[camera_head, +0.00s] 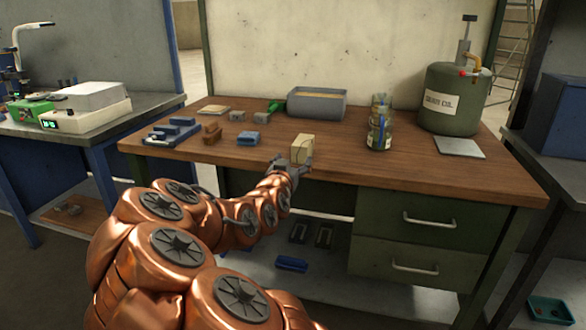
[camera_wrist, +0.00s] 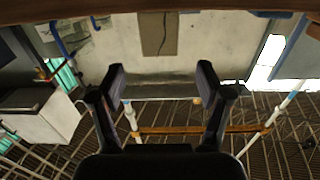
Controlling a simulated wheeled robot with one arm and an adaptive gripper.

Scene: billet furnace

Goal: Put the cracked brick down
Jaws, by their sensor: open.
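The cracked brick (camera_head: 301,149) is a pale cream block standing upright on the wooden bench top (camera_head: 340,168), near its front edge. In the wrist view the brick (camera_wrist: 158,33) shows a dark crack line down its face, between and beyond my fingers. My gripper (camera_head: 290,167) is at the bench's front edge, just in front of the brick. In the wrist view my gripper (camera_wrist: 161,82) has its two fingers wide apart with nothing between them. The brick's lower part is partly hidden by my gripper in the head view.
A glass jar (camera_head: 379,130) and a green oil drum (camera_head: 454,98) stand to the right. A grey bin (camera_head: 317,103) is at the back. The bench between brick and jar is clear.

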